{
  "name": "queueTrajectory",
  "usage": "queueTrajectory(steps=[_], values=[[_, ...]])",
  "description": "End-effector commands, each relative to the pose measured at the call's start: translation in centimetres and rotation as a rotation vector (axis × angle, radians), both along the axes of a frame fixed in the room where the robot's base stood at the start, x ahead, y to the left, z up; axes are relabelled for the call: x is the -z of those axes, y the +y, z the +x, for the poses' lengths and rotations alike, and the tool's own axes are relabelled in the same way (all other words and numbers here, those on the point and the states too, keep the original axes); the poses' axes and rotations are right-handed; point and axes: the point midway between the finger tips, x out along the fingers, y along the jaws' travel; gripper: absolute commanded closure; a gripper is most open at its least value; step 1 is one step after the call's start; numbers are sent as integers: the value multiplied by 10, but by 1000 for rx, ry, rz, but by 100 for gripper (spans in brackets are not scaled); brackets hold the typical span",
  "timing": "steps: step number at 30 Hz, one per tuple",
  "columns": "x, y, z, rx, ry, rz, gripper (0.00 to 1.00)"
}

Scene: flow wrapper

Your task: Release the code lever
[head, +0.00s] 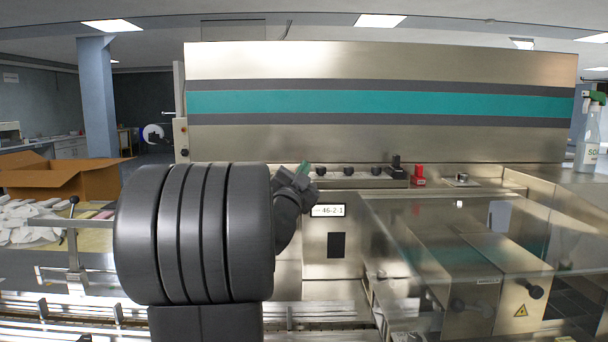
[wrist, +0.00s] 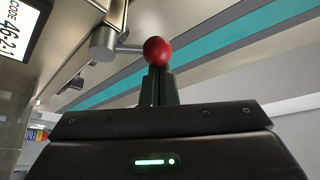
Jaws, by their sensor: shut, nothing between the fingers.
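The code lever (wrist: 130,49) shows in the wrist view as a short metal rod running from a round grey hub (wrist: 103,46) to a red ball knob (wrist: 158,51). My gripper (wrist: 159,72) is shut and empty, its fingertips just below the knob in the picture. I cannot tell whether they touch it. In the head view my gripper (head: 303,170) is at the machine's front panel, and I cannot make out the lever there. A code display (head: 328,210) reads 46-2-1; it also shows at the top left of the wrist view (wrist: 18,27).
The steel machine (head: 400,60) with a teal band fills the back. Several dark knobs (head: 348,171) and a red part (head: 418,176) sit on its ledge. A clear guard (head: 450,250) covers the right side. A cardboard box (head: 80,178) and a spray bottle (head: 588,140) stand at the sides.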

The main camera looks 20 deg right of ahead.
Motion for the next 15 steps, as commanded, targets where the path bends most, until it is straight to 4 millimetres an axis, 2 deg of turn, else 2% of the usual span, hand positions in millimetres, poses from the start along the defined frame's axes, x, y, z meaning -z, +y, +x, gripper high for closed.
queueTrajectory(steps=[11,15], values=[[-1,0,0,0,0,0,100],[-10,-4,-2,0,-2,0,100]])
